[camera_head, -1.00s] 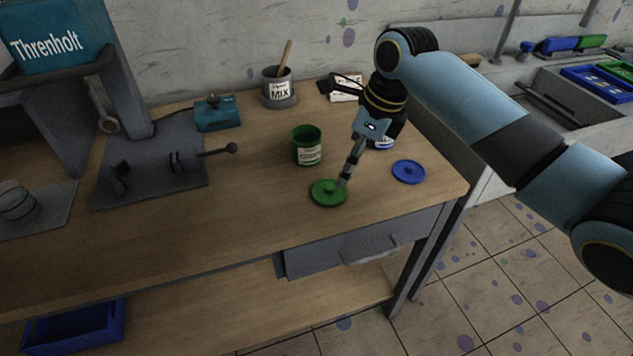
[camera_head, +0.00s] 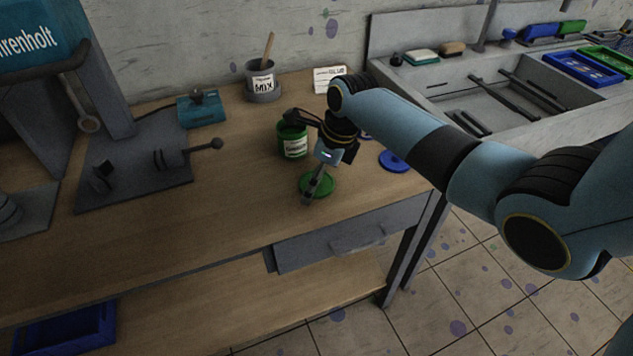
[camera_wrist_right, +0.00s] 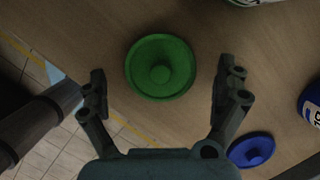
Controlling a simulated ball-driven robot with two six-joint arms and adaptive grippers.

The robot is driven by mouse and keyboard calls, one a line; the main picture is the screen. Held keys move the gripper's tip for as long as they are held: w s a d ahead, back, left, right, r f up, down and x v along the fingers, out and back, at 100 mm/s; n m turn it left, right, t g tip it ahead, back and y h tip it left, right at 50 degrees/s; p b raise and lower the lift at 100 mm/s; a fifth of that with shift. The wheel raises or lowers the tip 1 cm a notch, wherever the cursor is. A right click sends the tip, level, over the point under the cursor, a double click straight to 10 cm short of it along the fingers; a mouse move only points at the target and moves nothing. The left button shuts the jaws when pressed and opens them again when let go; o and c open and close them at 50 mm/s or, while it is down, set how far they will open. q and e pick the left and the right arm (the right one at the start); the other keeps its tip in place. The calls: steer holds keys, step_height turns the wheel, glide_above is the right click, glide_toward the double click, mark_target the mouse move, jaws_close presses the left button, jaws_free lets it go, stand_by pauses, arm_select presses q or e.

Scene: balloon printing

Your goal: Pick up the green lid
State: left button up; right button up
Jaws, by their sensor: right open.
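The green lid (camera_head: 322,186) lies flat on the wooden bench near its front edge. It is a round disc with a central knob, and it shows whole in the right wrist view (camera_wrist_right: 160,67). My right gripper (camera_head: 309,196) hangs above the lid, its fingers covering part of it in the head view. In the right wrist view the gripper (camera_wrist_right: 160,92) is open, one finger to each side of the lid, with nothing between them held. My left gripper is not in view.
The green jar (camera_head: 293,141) stands just behind the lid. A blue lid (camera_head: 393,161) lies to the right, also visible in the right wrist view (camera_wrist_right: 251,150). A MIX pot (camera_head: 263,83) with a stick stands at the back. The bench left of the lid is clear.

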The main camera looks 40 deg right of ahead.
steer(key=c, duration=0.9)
steer(key=shift+o, duration=0.2)
steer(key=shift+r, duration=0.1)
